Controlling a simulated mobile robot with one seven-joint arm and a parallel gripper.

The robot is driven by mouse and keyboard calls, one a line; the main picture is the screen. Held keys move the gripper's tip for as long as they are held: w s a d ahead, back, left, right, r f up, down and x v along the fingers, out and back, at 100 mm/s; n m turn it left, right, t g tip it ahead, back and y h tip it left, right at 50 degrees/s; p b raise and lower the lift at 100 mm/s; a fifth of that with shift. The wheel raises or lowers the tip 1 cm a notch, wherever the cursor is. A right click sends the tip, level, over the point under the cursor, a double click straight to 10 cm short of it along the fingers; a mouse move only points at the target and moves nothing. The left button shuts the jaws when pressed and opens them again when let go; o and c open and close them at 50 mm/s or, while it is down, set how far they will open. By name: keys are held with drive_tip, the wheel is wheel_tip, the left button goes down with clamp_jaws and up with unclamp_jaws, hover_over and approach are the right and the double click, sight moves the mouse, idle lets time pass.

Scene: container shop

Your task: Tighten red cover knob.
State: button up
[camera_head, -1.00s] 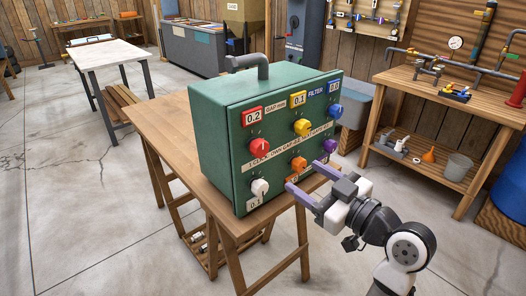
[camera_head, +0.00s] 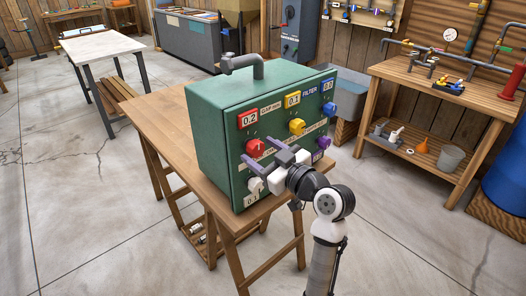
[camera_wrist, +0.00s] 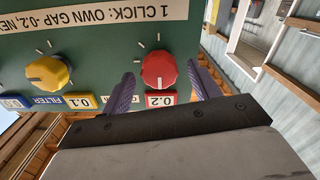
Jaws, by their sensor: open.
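A green filter box (camera_head: 215,130) with several coloured knobs stands on a wooden table. The red knob (camera_head: 255,147) is on its front at the left, below a red 0.2 plate (camera_head: 248,119). My gripper (camera_head: 257,149) is open at the box front, its purple fingers pointing at the red knob. In the wrist view the red knob (camera_wrist: 158,70) lies between the two spread fingers (camera_wrist: 165,84), with gaps on both sides. It shows upside down there, above the 0.2 plate (camera_wrist: 160,99). I cannot tell how deep the fingertips reach around it.
The yellow knob (camera_head: 297,126) is right of the red one, with the blue knob (camera_head: 329,109) beyond. The white knob (camera_head: 255,186) sits just below my gripper and the purple knob (camera_head: 323,143) is at right. The orange knob is hidden by my gripper.

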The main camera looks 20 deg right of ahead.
drive_tip(key=c, duration=1)
drive_tip(key=shift+m, duration=0.3)
drive_tip(key=m+p, duration=0.1)
drive_tip(key=m, duration=0.3)
drive_tip(key=shift+r, duration=0.1)
drive_tip(key=shift+d+m+p, duration=0.1)
drive_tip(key=shift+m+p, duration=0.9)
drive_tip(key=shift+m, duration=1)
drive_tip(key=o, duration=1)
